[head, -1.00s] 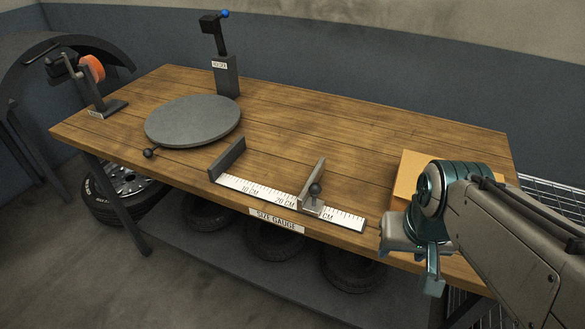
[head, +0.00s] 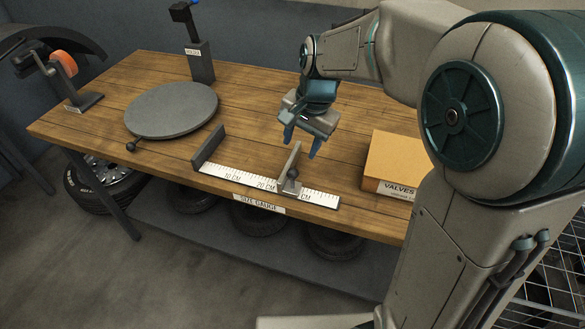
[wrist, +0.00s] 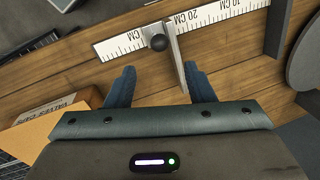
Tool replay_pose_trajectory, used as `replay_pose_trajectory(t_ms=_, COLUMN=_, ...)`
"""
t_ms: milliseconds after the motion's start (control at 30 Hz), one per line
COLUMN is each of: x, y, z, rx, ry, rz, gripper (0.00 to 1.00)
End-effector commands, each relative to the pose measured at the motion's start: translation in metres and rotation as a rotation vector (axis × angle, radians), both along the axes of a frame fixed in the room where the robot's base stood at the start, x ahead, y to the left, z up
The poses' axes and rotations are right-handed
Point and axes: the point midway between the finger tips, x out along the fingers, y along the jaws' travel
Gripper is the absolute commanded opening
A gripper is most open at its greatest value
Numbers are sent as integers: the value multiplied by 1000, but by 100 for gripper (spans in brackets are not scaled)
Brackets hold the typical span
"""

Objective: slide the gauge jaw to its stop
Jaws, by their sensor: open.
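The size gauge is a white ruler (head: 242,183) lying along the front edge of the wooden bench. Its fixed dark end plate (head: 208,147) stands at the left end. The sliding jaw (head: 291,167) is a grey upright plate with a dark ball knob (head: 293,173), standing past the 20 cm mark, apart from the fixed plate. My gripper (head: 301,138) is open and empty, above the bench just behind the jaw. In the wrist view my gripper (wrist: 161,86) has its blue fingers spread, with the jaw plate (wrist: 177,62) showing between them and the knob (wrist: 158,42) beyond the fingertips.
A box marked VALVES (head: 392,165) stands right of the gauge. A grey round turntable (head: 172,108) with a small knob lies left. A dark post (head: 200,62) stands behind it, and a crank device with an orange wheel (head: 62,65) stands at the far left.

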Motion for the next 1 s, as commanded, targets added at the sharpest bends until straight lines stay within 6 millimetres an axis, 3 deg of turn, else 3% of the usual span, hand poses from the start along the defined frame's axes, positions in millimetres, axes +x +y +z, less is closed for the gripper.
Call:
replay_pose_trajectory(t_ms=300, x=5, y=10, z=-68, rx=-3, ry=7, rz=2, gripper=49)
replay_pose_trajectory(t_ms=500, x=9, y=16, z=-101, rx=-2, ry=4, rz=3, gripper=49)
replay_pose_trajectory(t_ms=700, x=11, y=18, z=-116, rx=-2, ry=1, rz=2, gripper=49)
replay_pose_trajectory(t_ms=1000, x=11, y=19, z=-118, rx=-2, ry=-1, rz=2, gripper=49)
